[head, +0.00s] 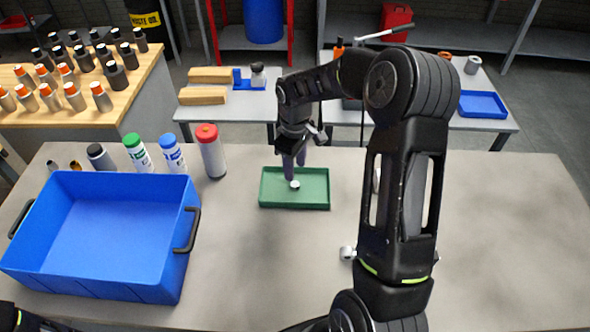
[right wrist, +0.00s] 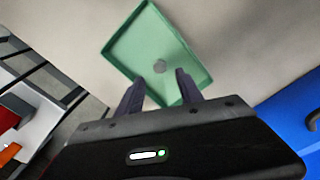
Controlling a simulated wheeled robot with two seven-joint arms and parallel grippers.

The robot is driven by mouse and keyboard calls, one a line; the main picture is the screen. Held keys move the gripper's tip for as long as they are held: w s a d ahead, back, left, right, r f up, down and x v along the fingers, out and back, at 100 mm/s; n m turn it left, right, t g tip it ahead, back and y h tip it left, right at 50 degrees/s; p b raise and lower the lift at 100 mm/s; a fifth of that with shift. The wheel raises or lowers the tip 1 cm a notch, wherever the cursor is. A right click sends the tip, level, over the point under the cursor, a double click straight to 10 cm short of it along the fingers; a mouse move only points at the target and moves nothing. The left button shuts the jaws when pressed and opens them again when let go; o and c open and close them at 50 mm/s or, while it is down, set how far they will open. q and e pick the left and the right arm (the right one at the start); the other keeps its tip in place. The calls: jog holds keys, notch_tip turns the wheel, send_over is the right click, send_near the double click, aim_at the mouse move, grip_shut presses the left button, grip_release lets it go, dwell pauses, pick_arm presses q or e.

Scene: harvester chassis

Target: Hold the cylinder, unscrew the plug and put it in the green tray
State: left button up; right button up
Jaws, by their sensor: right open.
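The green tray (head: 293,205) lies on the grey table and also shows in the right wrist view (right wrist: 138,38). A small round pale piece, seemingly the plug (head: 295,185), lies on the tray floor; it looks grey in the right wrist view (right wrist: 160,66). My right gripper (head: 295,172) points down over the tray with its fingers apart, and the piece shows just beyond the gap between the fingertips (right wrist: 160,80). A silver metal end (head: 347,253), possibly the cylinder's, shows beside my right arm, which hides the rest. My left gripper does not show.
A blue bin (head: 110,289) with black handles stands at the left. Behind it are a red-capped canister (head: 211,152), a blue-capped bottle (head: 172,153) and a green-capped bottle (head: 138,152). The table's right side is clear.

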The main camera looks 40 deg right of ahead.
notch_tip(320, 180, up, 5)
dwell(1.1)
